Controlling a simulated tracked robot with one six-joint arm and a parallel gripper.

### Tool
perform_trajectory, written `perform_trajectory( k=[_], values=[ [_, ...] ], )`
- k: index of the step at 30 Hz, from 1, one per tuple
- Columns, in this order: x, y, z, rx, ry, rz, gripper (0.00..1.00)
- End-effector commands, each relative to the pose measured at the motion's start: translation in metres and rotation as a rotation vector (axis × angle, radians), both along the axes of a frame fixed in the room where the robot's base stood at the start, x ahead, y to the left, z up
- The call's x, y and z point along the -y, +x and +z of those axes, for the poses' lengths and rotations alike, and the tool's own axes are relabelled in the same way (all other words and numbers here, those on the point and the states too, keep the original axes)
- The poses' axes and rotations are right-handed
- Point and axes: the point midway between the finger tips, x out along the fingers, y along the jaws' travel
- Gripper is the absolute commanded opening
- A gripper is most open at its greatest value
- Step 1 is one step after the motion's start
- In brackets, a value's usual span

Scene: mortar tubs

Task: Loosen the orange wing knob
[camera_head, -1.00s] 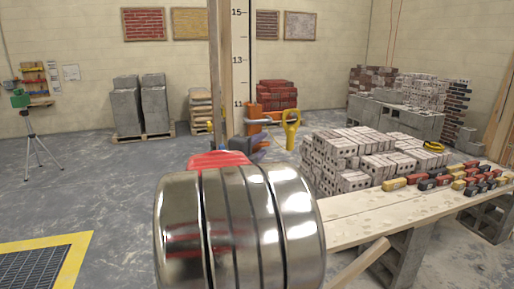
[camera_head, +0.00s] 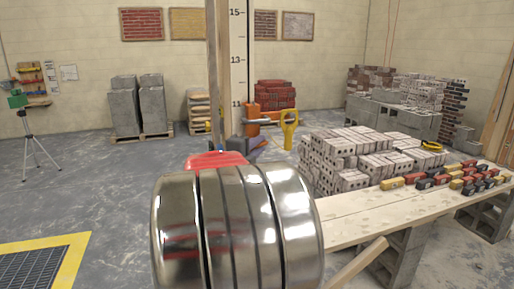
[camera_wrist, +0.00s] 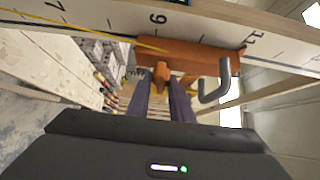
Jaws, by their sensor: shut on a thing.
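The orange wing knob (camera_wrist: 161,72) sits under an orange slider (camera_wrist: 185,55) on the pale numbered rod (camera_wrist: 110,17) in the wrist view. My gripper (camera_wrist: 166,88) has its two dark purple fingers on either side of the knob and is shut on it. A grey metal hook (camera_wrist: 213,88) sticks out of the slider to the right of the fingers. In the head view the orange slider (camera_head: 251,108) is on the upright rod (camera_head: 238,50), with my gripper (camera_head: 252,143) just below it. The knob cannot be made out there.
A plank bench (camera_head: 370,207) with several coloured small blocks (camera_head: 445,180) stands at the right, before stacked pale bricks (camera_head: 345,150). A yellow handle-shaped thing (camera_head: 290,128) shows right of the rod. Grey blocks on a pallet (camera_head: 140,137) stand back left.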

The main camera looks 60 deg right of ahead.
Motion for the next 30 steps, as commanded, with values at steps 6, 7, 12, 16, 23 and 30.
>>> perform_trajectory(
  k=[6, 7, 12, 16, 23, 30],
  values=[
    [0.0023, 0.0000, -0.0017, -0.044, -0.038, 0.000, 0.00],
    [0.0024, -0.0001, -0.0019, -0.053, -0.046, 0.000, 0.00],
    [0.0028, -0.0002, -0.0029, -0.120, -0.112, 0.000, 0.00],
    [0.0030, -0.0007, -0.0035, -0.191, -0.181, 0.000, 0.00],
    [0.0032, -0.0010, -0.0034, -0.342, -0.332, -0.001, 0.00],
    [0.0034, -0.0012, -0.0032, -0.503, -0.493, -0.001, 0.00]
  ],
)
